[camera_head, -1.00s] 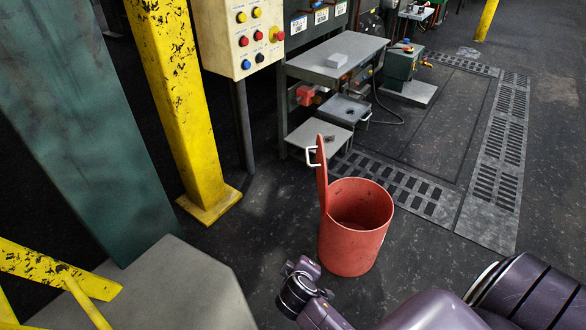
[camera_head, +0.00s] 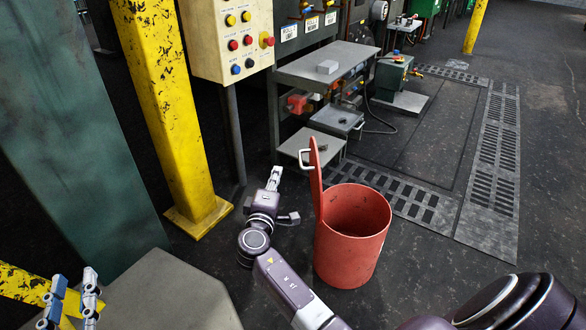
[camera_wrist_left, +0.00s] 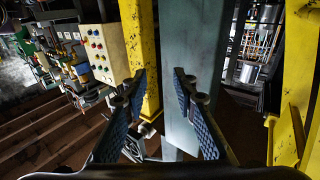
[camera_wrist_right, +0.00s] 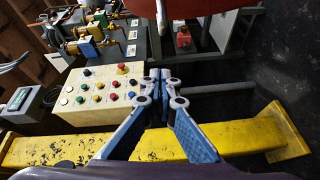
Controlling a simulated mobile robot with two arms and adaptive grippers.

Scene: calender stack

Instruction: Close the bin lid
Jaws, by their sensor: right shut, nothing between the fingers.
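The red bin (camera_head: 352,255) stands upright on the floor, its mouth open. Its red lid (camera_head: 316,185) stands up on edge at the bin's left rim, with a pale handle (camera_head: 304,159) on its left face. My right gripper (camera_head: 275,174) is shut and empty, left of the lid and apart from it. In the right wrist view its fingertips (camera_wrist_right: 161,77) are together, and part of the lid (camera_wrist_right: 196,7) shows at the top edge. My left gripper (camera_head: 75,290) is open and empty at the lower left, far from the bin; its spread fingers (camera_wrist_left: 157,75) show in the left wrist view.
A yellow post (camera_head: 165,110) and a control panel on a stand (camera_head: 238,40) are behind my right gripper. A grey bench (camera_head: 322,67) with a low step (camera_head: 311,148) is behind the bin. Floor grates (camera_head: 490,200) lie to the right, where the floor is clear.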

